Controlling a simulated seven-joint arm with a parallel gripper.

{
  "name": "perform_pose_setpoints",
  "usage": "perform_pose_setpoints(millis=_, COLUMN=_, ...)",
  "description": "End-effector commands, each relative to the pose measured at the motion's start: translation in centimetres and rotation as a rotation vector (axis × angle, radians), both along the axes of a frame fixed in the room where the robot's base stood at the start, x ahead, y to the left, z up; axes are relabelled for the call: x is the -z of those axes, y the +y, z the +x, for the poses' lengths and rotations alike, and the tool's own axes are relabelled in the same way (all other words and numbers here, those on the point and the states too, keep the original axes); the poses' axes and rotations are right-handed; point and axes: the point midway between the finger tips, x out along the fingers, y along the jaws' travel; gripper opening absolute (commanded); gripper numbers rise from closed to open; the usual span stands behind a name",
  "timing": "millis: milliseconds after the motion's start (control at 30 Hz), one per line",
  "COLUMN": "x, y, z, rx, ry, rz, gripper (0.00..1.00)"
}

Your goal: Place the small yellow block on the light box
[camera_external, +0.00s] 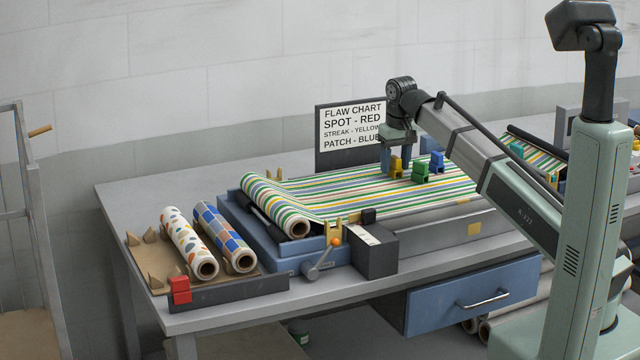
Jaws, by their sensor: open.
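The small yellow block (397,167) stands on the striped sheet (350,188), just left of the green block. My gripper (396,160) points down at this yellow block, its fingers open around or just behind it; I cannot tell whether they touch it. I see nothing plainly marked as the light box. A small dark box (375,256) with a pale top panel stands at the front of the bench and may be it, but I cannot tell.
Green (421,173) and blue (437,162) blocks stand close right of the yellow one. The flaw chart (350,140) stands behind. A crank (322,263) juts out front. Patterned rolls (190,245) and a red block (180,289) are at left.

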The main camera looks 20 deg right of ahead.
Motion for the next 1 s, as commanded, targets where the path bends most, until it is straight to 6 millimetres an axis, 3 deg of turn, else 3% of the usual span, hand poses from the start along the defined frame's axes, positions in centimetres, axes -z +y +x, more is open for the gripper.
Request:
perform_pose_setpoints(millis=600, x=-9.3, y=0.1, z=-1.0, rx=0.000, ry=-0.002, rz=0.000, gripper=0.53)
perform_pose_setpoints(millis=800, x=-11.2, y=0.1, z=-1.3, rx=0.000, ry=-0.001, rz=0.000, gripper=0.53)
perform_pose_setpoints(millis=1000, x=-11.8, y=0.1, z=-1.4, rx=0.000, ry=0.000, rz=0.000, gripper=0.53)
